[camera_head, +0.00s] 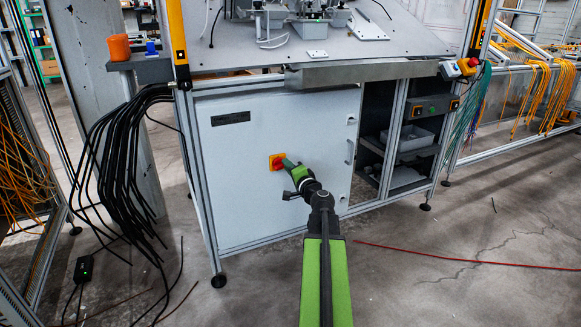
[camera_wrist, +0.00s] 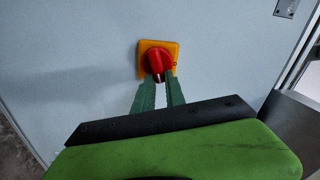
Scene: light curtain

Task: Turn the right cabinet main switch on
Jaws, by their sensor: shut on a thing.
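The main switch is a red rotary knob (camera_wrist: 158,63) on a yellow-orange square plate (camera_wrist: 172,48). It is mounted on the light grey cabinet door (camera_head: 235,210) under the workbench. In the head view the switch (camera_head: 276,162) shows at the left of my gripper (camera_head: 284,163), which partly covers it. In the wrist view my gripper (camera_wrist: 161,85) has its two green fingers on either side of the knob's lower part, shut on it. The knob's grip looks close to upright in the wrist view. Any markings on the plate are too small to read.
Black cables (camera_head: 125,150) hang at the left. Open shelves (camera_head: 405,145) with a control box stand at the right. A red cable (camera_head: 460,260) lies on the floor. The floor before the cabinet is mostly clear.

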